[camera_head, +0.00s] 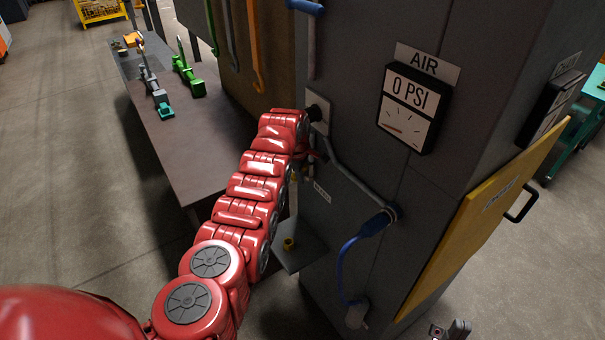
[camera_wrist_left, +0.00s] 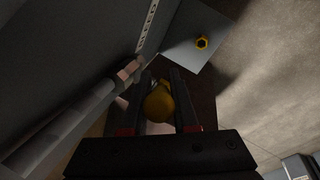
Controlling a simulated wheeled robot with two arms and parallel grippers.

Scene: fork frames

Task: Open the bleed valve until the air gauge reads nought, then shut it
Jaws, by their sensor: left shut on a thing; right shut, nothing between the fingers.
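The air gauge (camera_head: 408,108), under an AIR label, shows 0 PSI, with its needle toward the lower left. A grey pipe (camera_head: 352,178) runs along the dark cabinet wall below it. In the left wrist view my left gripper (camera_wrist_left: 164,88) is shut on a rounded yellow knob (camera_wrist_left: 159,104), apparently the bleed valve handle, beside the pipe and its fitting (camera_wrist_left: 130,70). The handle's turn angle cannot be told. In the head view my red left arm hides most of that gripper. My right gripper (camera_head: 451,330) is shut and empty at the bottom edge, partly cut off.
A small shelf (camera_head: 303,256) with a yellow ring (camera_head: 288,243) juts out below the valve. A blue hose (camera_head: 348,262) hangs from the pipe end. A yellow door (camera_head: 470,235) with a black handle stands out at the right. A bench (camera_head: 190,150) with tools stands left.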

